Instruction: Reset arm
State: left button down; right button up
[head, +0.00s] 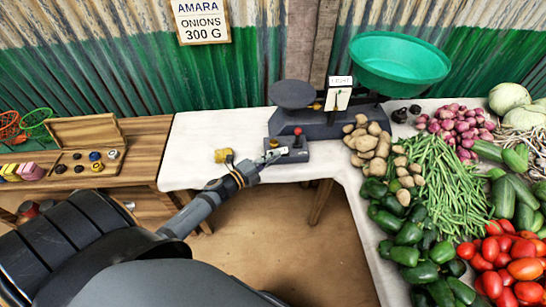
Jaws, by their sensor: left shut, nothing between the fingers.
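My left gripper (267,159) reaches in from the left and is shut and empty. Its tips are at the left side of a small dark box (293,154). I cannot tell whether they touch it. A red-knobbed lever (298,132) stands up from that box. The dark balance scale (325,126) stands just behind it. It has a flat dark plate (293,94) on the left and a green bowl (398,62) on the right, with a white label (340,81) between. My right gripper is out of view.
A yellow piece (223,155) lies on the white cloth (196,140) left of the box. An open wooden weight case (86,146) stands on the left table. Potatoes (367,145), beans (440,185), peppers (405,240) and tomatoes (510,262) crowd the right. A sign (202,20) reads "AMARA ONIONS 300 G".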

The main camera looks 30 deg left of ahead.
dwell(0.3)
pick_arm(q)
jog(key=s+a+f+n+y, duration=0.1)
jog(key=f+n, duration=0.1)
jog(key=f, duration=0.2)
jog(key=s+a+f+n+g+y, duration=0.1)
jog(key=a+f+n, duration=0.1)
jog(key=f, duration=0.3)
jog(key=s+a+f+n+g+y, duration=0.1)
jog(key=a+f+n+y, duration=0.1)
jog(key=f, duration=0.2)
jog(key=shift+s+a+f+n, duration=0.1)
jog(key=shift+s+f+n, duration=0.1)
jog(key=shift+s+n, duration=0.1)
jog(key=s+a+f+n+g+y, duration=0.25)
jog(key=s+f+n+g, duration=0.6)
jog(key=s+f, duration=1.2)
jog(key=s+d+f+n+g, duration=0.2)
jog(key=s+f, duration=0.3)
jog(key=s, duration=0.4)
jog(key=s+d+f+n+g, duration=0.2)
jog(key=s+d+f+n, duration=0.2)
jog(key=s, duration=0.5)
jog(key=shift+d+f+g, duration=0.2)
jog(key=shift+f+g, duration=0.15)
jog(key=shift+f, duration=0.05)
